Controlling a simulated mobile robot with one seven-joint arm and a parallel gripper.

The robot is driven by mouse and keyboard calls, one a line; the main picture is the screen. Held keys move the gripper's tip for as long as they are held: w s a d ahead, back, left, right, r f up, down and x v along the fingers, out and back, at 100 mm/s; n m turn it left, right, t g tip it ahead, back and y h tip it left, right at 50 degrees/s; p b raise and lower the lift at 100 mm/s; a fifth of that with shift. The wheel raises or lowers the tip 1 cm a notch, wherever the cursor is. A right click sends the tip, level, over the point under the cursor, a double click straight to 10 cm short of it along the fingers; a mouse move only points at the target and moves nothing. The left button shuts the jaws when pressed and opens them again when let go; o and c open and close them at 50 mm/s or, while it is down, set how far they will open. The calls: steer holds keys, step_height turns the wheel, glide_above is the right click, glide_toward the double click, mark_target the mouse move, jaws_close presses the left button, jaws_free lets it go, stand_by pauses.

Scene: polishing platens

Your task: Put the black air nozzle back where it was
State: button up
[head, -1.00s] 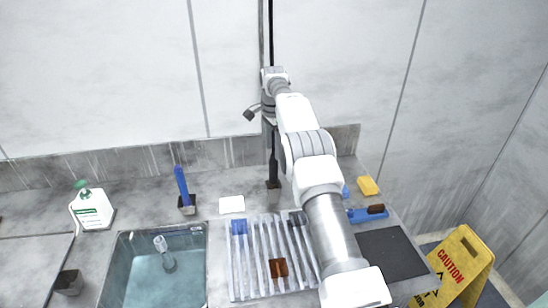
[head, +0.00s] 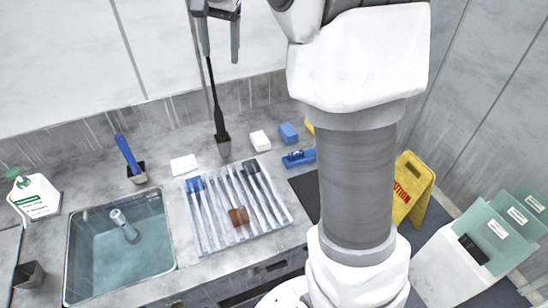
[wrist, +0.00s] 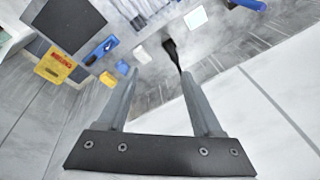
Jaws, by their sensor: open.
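A slim black upright tool, which I take to be the black air nozzle (head: 218,120), stands in a small dark square holder (head: 224,147) at the back of the counter. Its lower part is thicker and its thin upper part runs up towards my gripper (head: 220,58). In the wrist view the black nozzle (wrist: 171,50) lies beyond the fingertips, its thin end passing close to the right finger. My gripper (wrist: 158,73) is open, fingers apart, with nothing clamped between them. Whether a finger touches the thin end cannot be told.
A ribbed tray (head: 205,248) with blue, brown and black-headed items lies in front of the holder. A sink (head: 120,260), a blue-handled tool in a holder (head: 128,152), white blocks (head: 260,141) and blue blocks (head: 288,132) are around. A yellow caution sign (head: 410,190) stands right.

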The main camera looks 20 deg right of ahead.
steer(key=s+r+n+t, duration=0.15)
steer(key=s+n, duration=0.25)
steer(key=s, duration=1.1)
steer(key=s+f+n+t, duration=0.1)
steer(key=s+f+n, duration=0.2)
steer(key=s+f, duration=0.4)
steer(key=s, duration=0.7)
steer(key=shift+s+f+n, duration=0.15)
steer(key=shift+n, duration=0.25)
steer(key=shift+s+a, duration=0.1)
steer(key=shift+s, duration=0.05)
